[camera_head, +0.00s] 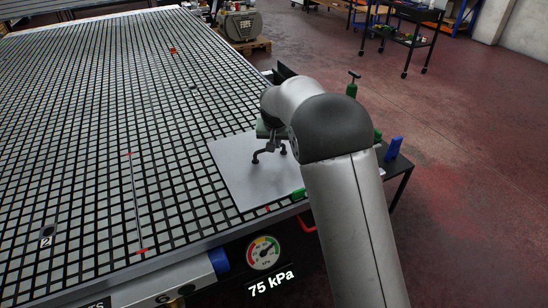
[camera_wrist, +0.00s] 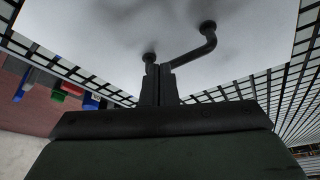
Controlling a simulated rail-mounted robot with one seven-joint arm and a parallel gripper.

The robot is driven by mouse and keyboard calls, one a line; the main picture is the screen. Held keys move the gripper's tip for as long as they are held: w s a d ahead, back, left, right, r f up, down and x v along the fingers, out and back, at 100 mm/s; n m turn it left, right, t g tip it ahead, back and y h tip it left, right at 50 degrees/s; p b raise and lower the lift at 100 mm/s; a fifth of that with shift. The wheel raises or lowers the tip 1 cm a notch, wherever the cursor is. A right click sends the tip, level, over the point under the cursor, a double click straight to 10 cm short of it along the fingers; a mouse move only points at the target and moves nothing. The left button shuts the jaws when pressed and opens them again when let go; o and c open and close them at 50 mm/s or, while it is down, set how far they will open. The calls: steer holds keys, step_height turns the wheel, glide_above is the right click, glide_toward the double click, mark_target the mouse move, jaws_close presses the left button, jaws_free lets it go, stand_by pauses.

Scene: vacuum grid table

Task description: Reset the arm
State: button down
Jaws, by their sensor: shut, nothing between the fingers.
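My gripper (camera_wrist: 160,70) is shut with nothing between its fingers. In the head view it is mostly hidden behind my arm. A smooth light grey plate (camera_head: 237,180) lies flat on the near right corner of the black-gridded table (camera_head: 90,110). A black bent handle (camera_head: 268,153) stands on the plate. In the wrist view the handle (camera_wrist: 207,42) is just beyond my fingertips and partly overlapped by them. I cannot tell whether they touch.
A pressure gauge (camera_head: 263,252) on the table's front edge has a 75 kPa readout under it. A side stand at the right holds green items and a blue one (camera_head: 393,148). A dark trolley (camera_head: 405,35) stands farther back. Floor to the right is open.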

steer(key=shift+r, duration=0.7)
steer(key=shift+d, duration=0.1)
steer(key=s+d+r+g, duration=0.1)
steer(key=s+d+r, duration=0.2)
steer(key=s+d, duration=0.45)
steer(key=s+d+r+g, duration=0.1)
steer(key=s+d+r, duration=0.3)
steer(key=s, duration=0.6)
steer(key=s+d+f+g, duration=0.1)
steer(key=s+d, duration=0.2)
steer(key=s, duration=0.9)
steer(key=s+d+f+g, duration=0.1)
steer(key=s+d, duration=0.3)
steer(key=s, duration=0.8)
steer(key=shift+s+d+f, duration=0.2)
steer(key=shift+s+f, duration=0.1)
steer(key=shift+f, duration=0.45)
